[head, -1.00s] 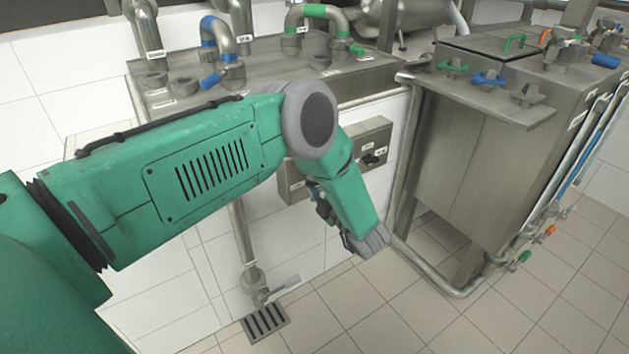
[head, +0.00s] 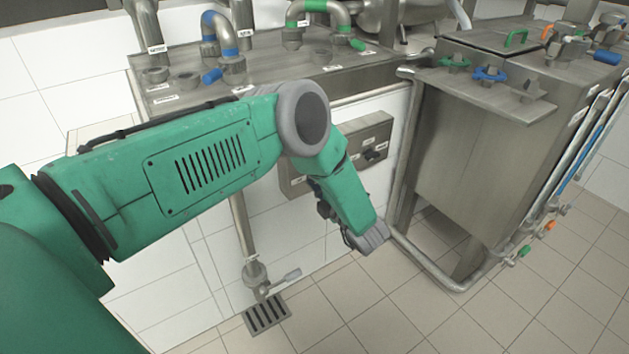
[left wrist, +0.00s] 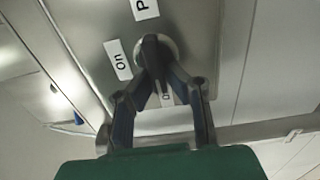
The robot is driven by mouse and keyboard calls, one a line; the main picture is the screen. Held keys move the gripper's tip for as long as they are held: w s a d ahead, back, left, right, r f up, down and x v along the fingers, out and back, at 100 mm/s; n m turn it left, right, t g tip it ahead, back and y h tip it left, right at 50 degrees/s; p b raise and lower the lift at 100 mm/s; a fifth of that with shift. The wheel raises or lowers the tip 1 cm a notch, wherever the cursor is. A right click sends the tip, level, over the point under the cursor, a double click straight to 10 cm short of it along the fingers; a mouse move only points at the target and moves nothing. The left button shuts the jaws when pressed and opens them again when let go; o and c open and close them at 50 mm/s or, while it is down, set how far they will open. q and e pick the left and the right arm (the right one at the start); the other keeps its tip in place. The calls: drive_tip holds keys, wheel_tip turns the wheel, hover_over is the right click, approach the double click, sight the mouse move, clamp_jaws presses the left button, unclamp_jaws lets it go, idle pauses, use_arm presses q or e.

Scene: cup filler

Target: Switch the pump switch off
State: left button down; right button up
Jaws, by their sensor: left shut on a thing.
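The pump switch (left wrist: 151,47) is a dark knob on a grey metal panel in the left wrist view. An "On" label (left wrist: 118,60) sits to its left, and a label starting with "P" (left wrist: 145,9) is above it. Another small label shows partly between the fingers. My left gripper (left wrist: 162,76) is shut on the switch, one finger on each side. Which label the knob points to is not clear. In the head view, my green left arm reaches to the grey switch box (head: 362,133) on the wall and hides the gripped switch and the fingertips.
A second dark knob (head: 374,155) is on the box's right part, close to my wrist. A metal tank (head: 465,140) stands to the right. A steel counter with pipes (head: 270,62) is above the box. A floor drain (head: 267,315) lies below, with open tiled floor around it.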

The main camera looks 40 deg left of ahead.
use_arm(q)
drive_tip(key=c, duration=1.6)
unclamp_jaws()
drive_tip(key=shift+s+d+f, duration=0.15)
drive_tip(key=shift+s+f, duration=0.05)
drive_tip(key=shift+f, duration=0.2)
drive_tip(key=shift+w+r, duration=0.1)
drive_tip(key=shift+r, duration=0.05)
drive_tip(key=shift+d, duration=0.1)
drive_tip(key=v, duration=1.1)
drive_tip(key=shift+s+d, duration=0.2)
drive_tip(key=shift+d, duration=0.15)
